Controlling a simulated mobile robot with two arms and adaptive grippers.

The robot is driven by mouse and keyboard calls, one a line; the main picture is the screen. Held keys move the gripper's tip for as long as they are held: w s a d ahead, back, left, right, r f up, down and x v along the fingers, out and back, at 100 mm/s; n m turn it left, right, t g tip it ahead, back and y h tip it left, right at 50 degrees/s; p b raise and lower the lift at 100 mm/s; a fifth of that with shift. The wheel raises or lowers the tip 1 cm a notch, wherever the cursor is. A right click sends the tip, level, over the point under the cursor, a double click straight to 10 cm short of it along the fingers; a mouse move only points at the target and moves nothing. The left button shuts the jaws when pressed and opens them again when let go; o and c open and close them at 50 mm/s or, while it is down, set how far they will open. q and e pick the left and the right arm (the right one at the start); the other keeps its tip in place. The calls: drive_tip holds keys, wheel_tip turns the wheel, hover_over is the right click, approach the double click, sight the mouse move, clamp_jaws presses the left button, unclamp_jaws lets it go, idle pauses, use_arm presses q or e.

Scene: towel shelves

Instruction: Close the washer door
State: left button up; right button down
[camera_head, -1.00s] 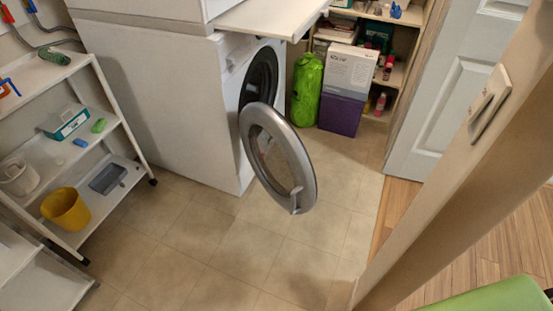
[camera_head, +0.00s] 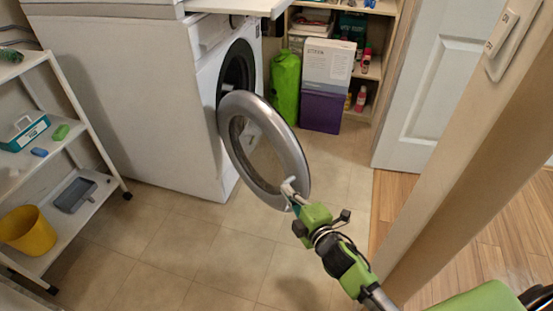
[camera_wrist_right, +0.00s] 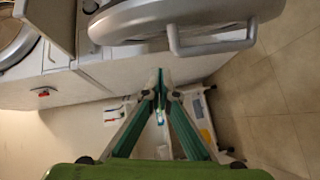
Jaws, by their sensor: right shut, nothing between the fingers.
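The white washer (camera_head: 130,110) stands left of centre in the head view. Its round grey-rimmed door (camera_head: 284,150) stands open, swung out over the floor. My right gripper (camera_head: 289,188) is shut at the door's lower right edge, by the handle. In the wrist view the door (camera_wrist_right: 140,20) fills the top, with its bar handle (camera_wrist_right: 212,47) on the underside. There the shut green fingertips (camera_wrist_right: 161,82) point toward the door, below and left of the handle. Nothing shows between them. I cannot tell whether they touch the door. My left gripper is not in view.
A white shelf cart (camera_head: 88,197) with a yellow bucket (camera_head: 28,231) stands on the left. A green bag (camera_head: 285,88) and a purple-and-white box (camera_head: 327,75) stand behind the door. A wall edge (camera_head: 470,135) rises on the right. The tiled floor before the washer is clear.

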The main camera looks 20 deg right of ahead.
sight(277, 146)
wheel_tip(277, 146, up, 7)
drive_tip(key=a+n+t+y, duration=0.1)
drive_tip(key=a+n+t, duration=0.1)
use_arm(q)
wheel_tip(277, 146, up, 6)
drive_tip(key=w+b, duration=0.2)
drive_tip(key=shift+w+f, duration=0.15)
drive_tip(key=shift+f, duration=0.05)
use_arm(e)
drive_tip(key=shift+w+d+r, duration=0.1)
drive_tip(key=shift+w+d, duration=0.3)
drive_tip(key=shift+w, duration=1.6)
drive_tip(key=shift+w+d+f, duration=0.1)
drive_tip(key=shift+w+d, duration=0.25)
drive_tip(key=shift+w, duration=1.7)
drive_tip(key=shift+w+d+r, duration=0.1)
drive_tip(key=shift+w+d, duration=0.3)
drive_tip(key=shift+w, duration=1.6)
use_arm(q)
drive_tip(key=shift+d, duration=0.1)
